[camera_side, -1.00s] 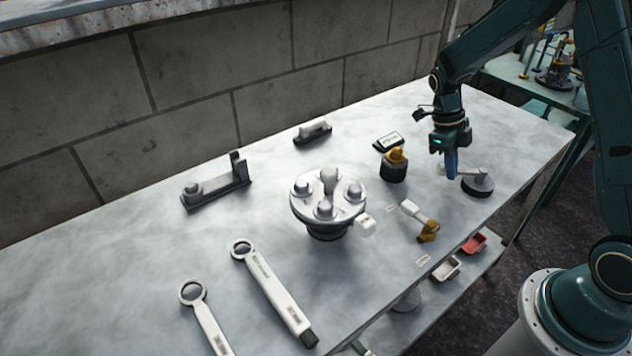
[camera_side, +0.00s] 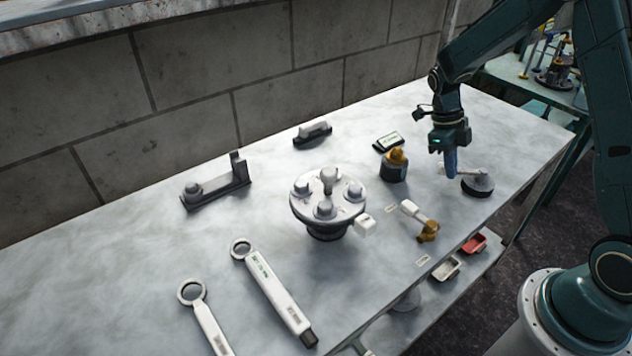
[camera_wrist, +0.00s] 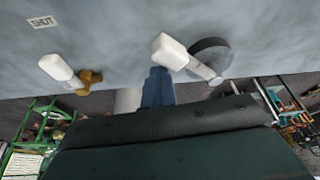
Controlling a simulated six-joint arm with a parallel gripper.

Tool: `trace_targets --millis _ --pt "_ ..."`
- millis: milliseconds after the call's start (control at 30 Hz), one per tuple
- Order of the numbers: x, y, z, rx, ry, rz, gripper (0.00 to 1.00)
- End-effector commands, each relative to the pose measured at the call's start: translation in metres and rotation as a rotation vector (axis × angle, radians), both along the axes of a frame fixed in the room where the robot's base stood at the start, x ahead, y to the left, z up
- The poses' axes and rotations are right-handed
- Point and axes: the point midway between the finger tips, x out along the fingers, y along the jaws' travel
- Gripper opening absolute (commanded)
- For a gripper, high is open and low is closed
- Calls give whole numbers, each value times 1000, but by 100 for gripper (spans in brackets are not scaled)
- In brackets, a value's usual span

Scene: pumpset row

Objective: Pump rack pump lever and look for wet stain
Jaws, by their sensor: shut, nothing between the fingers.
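A white lever (camera_side: 455,171) reaches out from a dark round base (camera_side: 478,184) near the right front edge of the bench. In the wrist view the lever (camera_wrist: 203,68) has a white block at its end, beside the dark base (camera_wrist: 208,47). My gripper (camera_side: 450,170) points down, closed, at the lever's block end. Its blue fingertips (camera_wrist: 157,85) appear just beside that block in the wrist view; I cannot tell whether they touch. The bench top (camera_side: 120,285) is mottled grey, and I cannot make out a distinct wet stain.
A brass valve (camera_side: 428,231) with a white handle sits left of the lever; a "SHUT" label (camera_wrist: 42,21) lies near it. A dark pot with a yellow top (camera_side: 394,165) and a round flanged unit (camera_side: 328,205) stand farther left. Two long wrenches (camera_side: 275,292) lie at front left.

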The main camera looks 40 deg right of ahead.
Motion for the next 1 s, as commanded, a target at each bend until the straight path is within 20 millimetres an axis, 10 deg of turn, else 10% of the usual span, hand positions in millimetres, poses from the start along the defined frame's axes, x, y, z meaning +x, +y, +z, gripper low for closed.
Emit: trace_targets --millis 433,1000 --pt "-30 26 1 5 8 4 0" --pt "-9 8 77 4 8 1 0"
